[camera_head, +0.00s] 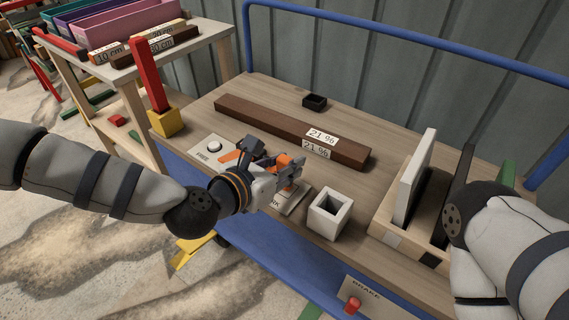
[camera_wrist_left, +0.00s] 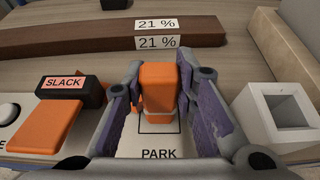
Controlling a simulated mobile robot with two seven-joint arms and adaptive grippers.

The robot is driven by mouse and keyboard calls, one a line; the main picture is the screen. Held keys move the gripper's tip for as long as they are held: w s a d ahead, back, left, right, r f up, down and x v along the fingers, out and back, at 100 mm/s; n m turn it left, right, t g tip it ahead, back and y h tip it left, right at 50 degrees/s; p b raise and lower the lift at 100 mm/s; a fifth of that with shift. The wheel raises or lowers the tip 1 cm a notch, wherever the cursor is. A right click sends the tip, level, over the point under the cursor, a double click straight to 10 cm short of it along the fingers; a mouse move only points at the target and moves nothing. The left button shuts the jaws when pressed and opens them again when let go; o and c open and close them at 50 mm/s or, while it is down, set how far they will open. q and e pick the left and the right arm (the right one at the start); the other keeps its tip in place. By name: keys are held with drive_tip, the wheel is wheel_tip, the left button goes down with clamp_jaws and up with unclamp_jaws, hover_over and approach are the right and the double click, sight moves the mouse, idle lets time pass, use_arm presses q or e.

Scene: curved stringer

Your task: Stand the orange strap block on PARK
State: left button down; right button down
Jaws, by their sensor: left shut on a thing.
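The orange strap block (camera_wrist_left: 160,88) is upright between the two fingers of my left gripper (camera_wrist_left: 160,100), which is shut on it. It also shows in the head view (camera_head: 285,160), partly hidden by the fingers. The pale plate lettered PARK (camera_wrist_left: 158,153) with its outlined square lies right below the block. In the head view, part of the plate (camera_head: 291,203) shows under the gripper. I cannot tell whether the block's underside touches the plate. A second orange piece (camera_wrist_left: 45,125) lies at the left beside a black block marked SLACK (camera_wrist_left: 75,90). My right gripper is not visible.
A white square holder (camera_head: 329,213) stands close right of PARK. A long brown bar (camera_head: 280,130) marked 21 % lies behind. A wooden rack (camera_head: 390,222) with upright boards is further right. A white button (camera_head: 214,146) is at the left.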

use_arm(q)
drive_tip(key=shift+f, duration=0.1)
drive_tip(key=c, duration=1.3)
unclamp_jaws()
